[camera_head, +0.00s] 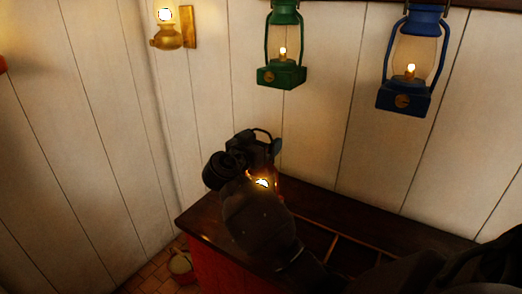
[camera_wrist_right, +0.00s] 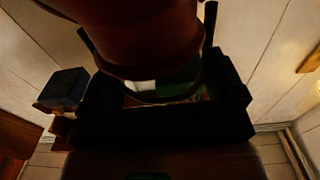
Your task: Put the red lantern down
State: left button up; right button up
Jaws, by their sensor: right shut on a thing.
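My right gripper (camera_head: 256,146) is above the left part of a dark wooden counter top (camera_head: 200,217). It is shut on the red lantern, which fills the upper middle of the right wrist view (camera_wrist_right: 150,42) as a dark reddish round body between the jaws. In the head view my own arm and gripper hide most of the lantern; only a bright glow (camera_head: 262,183) with a reddish edge shows beside the wrist. I cannot tell whether its base touches the counter. My left gripper is not in view.
A green lantern (camera_head: 282,76) and a blue lantern (camera_head: 404,99) hang lit by the white plank wall. A brass wall lamp (camera_head: 166,39) is at upper left. The counter has a red front (camera_head: 213,268) and recessed compartments (camera_head: 312,237) to the right. A small pale object (camera_head: 180,264) lies on the tiled floor.

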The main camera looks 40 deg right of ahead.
jog(key=shift+f, duration=1.35)
jog(key=o, duration=1.6)
jog(key=b+v, duration=0.1)
jog(key=v, duration=1.1)
